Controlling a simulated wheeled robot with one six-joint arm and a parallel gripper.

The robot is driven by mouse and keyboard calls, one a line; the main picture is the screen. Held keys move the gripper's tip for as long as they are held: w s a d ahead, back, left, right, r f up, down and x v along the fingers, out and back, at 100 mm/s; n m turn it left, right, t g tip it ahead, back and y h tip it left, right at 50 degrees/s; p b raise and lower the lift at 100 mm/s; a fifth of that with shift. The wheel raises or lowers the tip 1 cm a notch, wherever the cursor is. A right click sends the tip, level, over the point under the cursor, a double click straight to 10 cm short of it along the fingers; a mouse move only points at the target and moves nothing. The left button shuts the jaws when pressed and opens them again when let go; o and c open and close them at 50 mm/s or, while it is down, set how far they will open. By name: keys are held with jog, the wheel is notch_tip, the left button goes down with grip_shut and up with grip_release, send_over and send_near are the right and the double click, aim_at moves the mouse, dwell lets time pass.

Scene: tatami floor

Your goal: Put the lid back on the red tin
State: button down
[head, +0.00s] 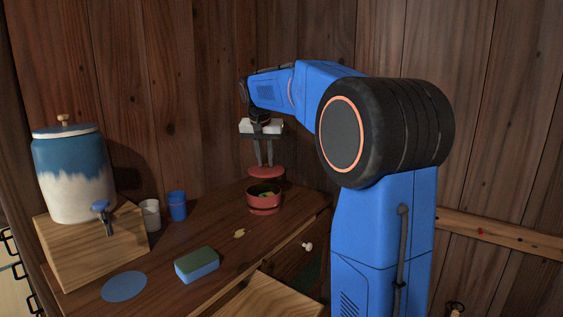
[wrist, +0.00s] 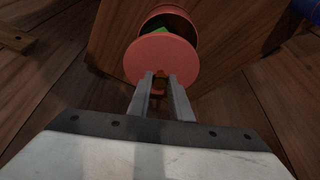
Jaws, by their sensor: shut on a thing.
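The red tin (head: 264,203) stands open on the wooden counter, with something green and yellow inside. It also shows in the wrist view (wrist: 168,19), partly covered by the lid. The round red lid (head: 266,172) hangs above the tin, apart from it in the head view. In the wrist view the lid (wrist: 160,58) lies just beyond my fingertips. My gripper (head: 264,163) points down and is shut on the lid; in the wrist view its fingers (wrist: 160,82) close around a small brown knob on the lid.
A green and blue sponge (head: 197,265), a blue disc (head: 124,286) and a small yellow piece (head: 239,233) lie on the counter (head: 190,238). A blue cup (head: 177,206), a white cup (head: 150,215) and a dispenser (head: 75,175) on a wooden box stand left. The wooden wall is behind.

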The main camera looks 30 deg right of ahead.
aim_at(262, 171)
jog(key=shift+a, duration=0.6)
jog(key=shift+f, duration=3.05)
jog(key=shift+f, duration=0.2)
jog(key=c, duration=1.5)
grip_release()
jog(key=shift+c, duration=0.2)
jog(key=shift+o, duration=0.7)
jog(key=o, duration=0.4)
jog(key=shift+c, duration=0.2)
jog(key=shift+r, duration=0.1)
